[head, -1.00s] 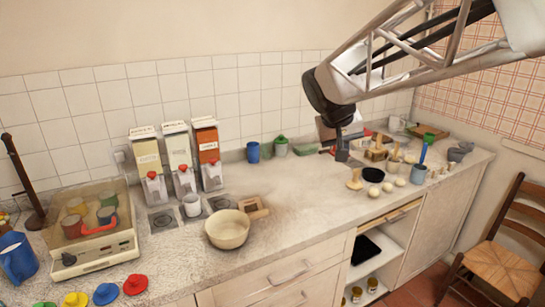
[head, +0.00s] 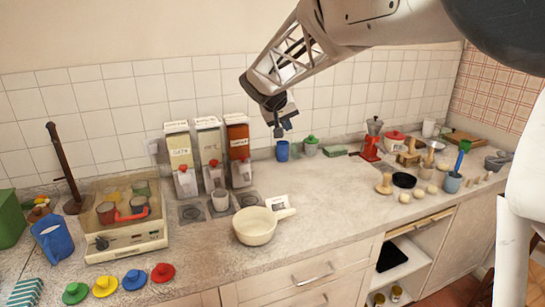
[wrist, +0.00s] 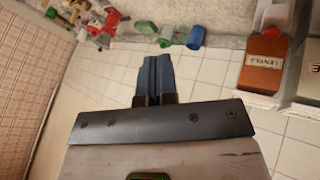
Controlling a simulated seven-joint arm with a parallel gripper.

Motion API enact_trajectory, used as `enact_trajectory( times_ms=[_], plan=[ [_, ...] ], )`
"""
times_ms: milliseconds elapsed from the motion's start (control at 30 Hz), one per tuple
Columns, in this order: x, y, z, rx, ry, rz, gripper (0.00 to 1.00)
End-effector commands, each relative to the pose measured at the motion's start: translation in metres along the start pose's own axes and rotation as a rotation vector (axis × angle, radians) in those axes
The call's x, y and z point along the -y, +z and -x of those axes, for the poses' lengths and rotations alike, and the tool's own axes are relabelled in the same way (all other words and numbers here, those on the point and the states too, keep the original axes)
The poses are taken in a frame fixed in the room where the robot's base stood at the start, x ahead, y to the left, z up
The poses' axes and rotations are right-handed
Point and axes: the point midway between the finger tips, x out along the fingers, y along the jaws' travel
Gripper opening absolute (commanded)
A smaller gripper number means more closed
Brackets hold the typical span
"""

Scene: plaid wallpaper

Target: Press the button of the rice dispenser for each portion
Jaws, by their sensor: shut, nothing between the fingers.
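Three dispensers stand against the tiled wall in the head view: a cream one at left (head: 181,153), a cream one in the middle (head: 208,148) and an orange-red one at right (head: 238,142). The orange-red one's label reads lentils in the wrist view (wrist: 263,62); the head view's labels are too small to read surely. Each has a red button on its front, such as the middle one (head: 213,164). A white cup (head: 220,199) stands below the middle dispenser. My gripper (head: 279,131) is shut and empty, raised right of the dispensers, touching none.
A blue cup (head: 282,150) and green-lidded jar (head: 310,147) stand below and right of my gripper. A clear-lidded appliance (head: 125,222) is at left.

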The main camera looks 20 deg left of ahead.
Motion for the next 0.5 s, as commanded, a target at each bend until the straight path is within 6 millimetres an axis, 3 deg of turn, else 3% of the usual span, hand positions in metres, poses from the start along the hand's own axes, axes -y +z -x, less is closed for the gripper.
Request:
enact_trajectory(
  times_ms=[500],
  plan=[
    [0.141, -0.084, -0.003, -0.117, 0.02, 0.089, 0.0]
  ],
)
